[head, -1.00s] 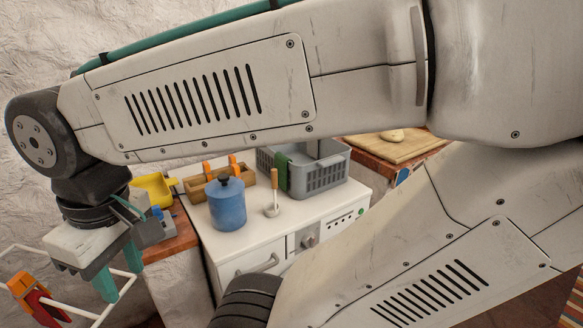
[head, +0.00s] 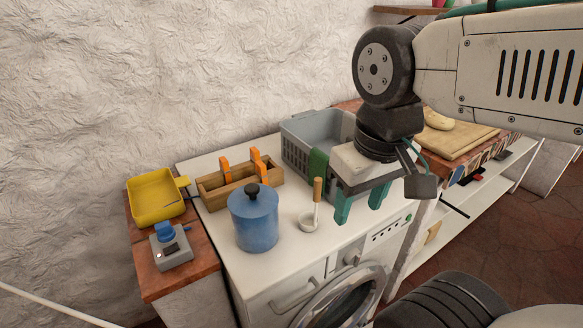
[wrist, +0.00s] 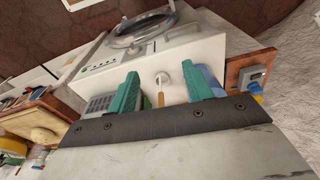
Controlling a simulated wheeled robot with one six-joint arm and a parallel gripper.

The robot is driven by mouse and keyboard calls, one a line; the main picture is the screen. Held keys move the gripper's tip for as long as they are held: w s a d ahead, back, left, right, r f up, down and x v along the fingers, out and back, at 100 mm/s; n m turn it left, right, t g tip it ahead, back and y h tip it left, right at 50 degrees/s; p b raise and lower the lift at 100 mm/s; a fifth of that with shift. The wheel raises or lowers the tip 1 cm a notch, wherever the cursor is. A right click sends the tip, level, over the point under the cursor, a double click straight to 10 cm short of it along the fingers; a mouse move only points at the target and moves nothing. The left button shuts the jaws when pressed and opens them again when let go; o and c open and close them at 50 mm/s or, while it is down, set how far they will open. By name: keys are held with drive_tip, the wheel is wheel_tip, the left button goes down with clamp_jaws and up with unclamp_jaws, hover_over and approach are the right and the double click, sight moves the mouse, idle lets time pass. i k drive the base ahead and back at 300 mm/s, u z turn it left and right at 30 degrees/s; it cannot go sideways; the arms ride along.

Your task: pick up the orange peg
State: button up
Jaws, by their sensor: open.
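Two or more orange pegs stand in a wooden box (head: 212,197) on top of the white washing machine (head: 285,262). One orange peg (head: 225,169) is at the left of the box, and another orange peg (head: 256,156) is further right, with more orange close beside it. My gripper (head: 360,212) is open and empty, to the right of the box and higher, over the machine's right front part. Its teal fingers (wrist: 160,72) also show apart in the wrist view, with nothing between them. I cannot make out the pegs in the wrist view.
A blue lidded pot (head: 254,222) stands in front of the box. A white ladle with a wooden handle (head: 317,190) and a grey basket (head: 304,133) with a green item stand to the right. A yellow tray (head: 157,194) lies left.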

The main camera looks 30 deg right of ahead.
sight(261, 170)
drive_tip(key=k, duration=0.6)
drive_tip(key=z, duration=0.5)
drive_tip(key=i, duration=1)
drive_tip(key=u, duration=0.7)
